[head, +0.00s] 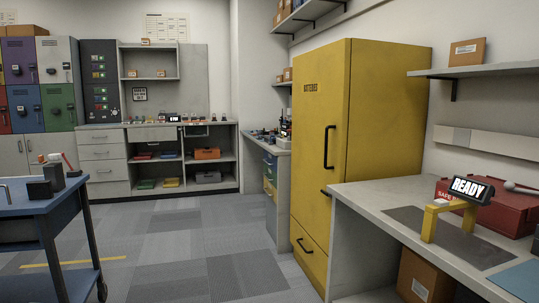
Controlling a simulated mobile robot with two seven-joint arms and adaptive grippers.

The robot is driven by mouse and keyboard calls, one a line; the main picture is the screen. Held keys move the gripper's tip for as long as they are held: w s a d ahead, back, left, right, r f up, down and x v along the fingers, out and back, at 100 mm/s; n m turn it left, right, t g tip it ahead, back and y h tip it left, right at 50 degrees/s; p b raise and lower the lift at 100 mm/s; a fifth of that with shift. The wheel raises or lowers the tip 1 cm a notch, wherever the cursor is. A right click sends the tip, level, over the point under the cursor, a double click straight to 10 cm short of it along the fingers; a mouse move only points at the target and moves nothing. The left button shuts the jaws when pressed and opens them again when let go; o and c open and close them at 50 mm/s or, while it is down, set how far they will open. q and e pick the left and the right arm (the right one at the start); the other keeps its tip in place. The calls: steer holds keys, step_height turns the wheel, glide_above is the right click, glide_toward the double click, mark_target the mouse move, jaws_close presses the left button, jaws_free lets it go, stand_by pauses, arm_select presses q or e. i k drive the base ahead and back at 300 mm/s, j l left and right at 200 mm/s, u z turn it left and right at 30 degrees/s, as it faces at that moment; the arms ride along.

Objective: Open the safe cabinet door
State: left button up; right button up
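The tall yellow cabinet (371,121) stands right of centre against the right wall, with dark lettering high on its front, too small to read surely. Its front door (308,135) looks shut, flush with the frame. A long black vertical handle (330,147) is on the door's right side. A smaller dark handle (326,193) sits lower, partly behind the workbench edge. A yellow drawer (309,250) at the bottom has its own black handle (304,245) and looks shut. Neither of my grippers is in view.
A grey workbench (365,201) at the right overlaps the cabinet's lower right side; it bears a "READY" display (465,189) and red case (501,208). A blue cart (62,207) stands at the left. The carpet floor (190,240) between is clear.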

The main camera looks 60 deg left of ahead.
mark_target(321, 85)
steer(key=u, duration=1.55)
steer(key=i+j, duration=0.4)
steer(key=j, duration=0.15)
steer(key=i+j+z, duration=0.1)
steer(key=i+j, duration=0.3)
steer(key=k+j, duration=0.05)
steer(key=j, duration=0.05)
